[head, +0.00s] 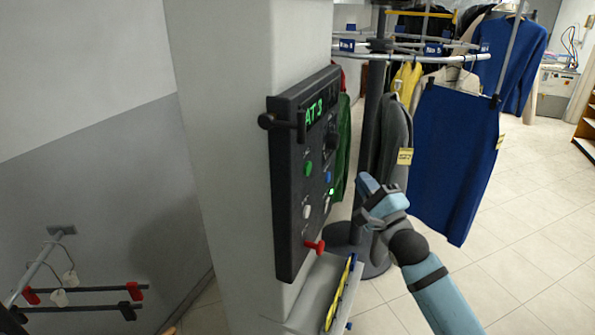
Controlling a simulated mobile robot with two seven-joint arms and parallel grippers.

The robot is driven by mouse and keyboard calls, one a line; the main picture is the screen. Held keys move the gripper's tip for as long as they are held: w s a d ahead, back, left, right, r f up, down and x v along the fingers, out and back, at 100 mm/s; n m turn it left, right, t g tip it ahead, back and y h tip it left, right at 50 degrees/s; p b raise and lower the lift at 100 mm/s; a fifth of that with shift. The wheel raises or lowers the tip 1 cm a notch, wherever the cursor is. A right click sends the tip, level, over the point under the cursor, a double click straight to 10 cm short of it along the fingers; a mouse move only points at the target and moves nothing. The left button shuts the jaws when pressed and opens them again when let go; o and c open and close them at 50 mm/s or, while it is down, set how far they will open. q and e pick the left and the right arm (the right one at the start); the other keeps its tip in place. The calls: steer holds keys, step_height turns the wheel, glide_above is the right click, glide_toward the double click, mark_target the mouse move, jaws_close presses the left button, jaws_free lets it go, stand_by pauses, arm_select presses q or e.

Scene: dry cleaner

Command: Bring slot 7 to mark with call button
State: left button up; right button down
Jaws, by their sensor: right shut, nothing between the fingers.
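A dark control panel (296,190) is fixed to the pillar at the middle of the head view. Its display (315,111) shows "AT 3" in green. Below are a green button (308,168), a blue button (328,176), a white button (306,212), a lit green lamp (331,191) and a red knob (315,246). I cannot read which is the call button. The garment carousel (420,55) with blue slot tags (432,48) stands behind. My right gripper (368,187) is shut and empty, to the right of the panel and apart from it.
A blue garment (452,155) and a grey one (393,145) with yellow tags hang from the carousel behind my right arm. A ledge with a yellow strip (340,295) juts out below the panel. A rail with red-ended bars (85,289) is at lower left. Tiled floor is clear at right.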

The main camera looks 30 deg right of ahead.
mark_target(308, 168)
steer(key=shift+d, duration=0.1)
stand_by(0.3)
steer(key=w+a+b, duration=0.1)
steer(key=w+a, duration=0.4)
steer(key=w, duration=0.1)
steer(key=shift+w+a, duration=0.35)
steer(key=shift+a, duration=0.05)
stand_by(0.5)
stand_by(1.4)
steer(key=shift+w+a, duration=0.3)
steer(key=shift+w, duration=0.05)
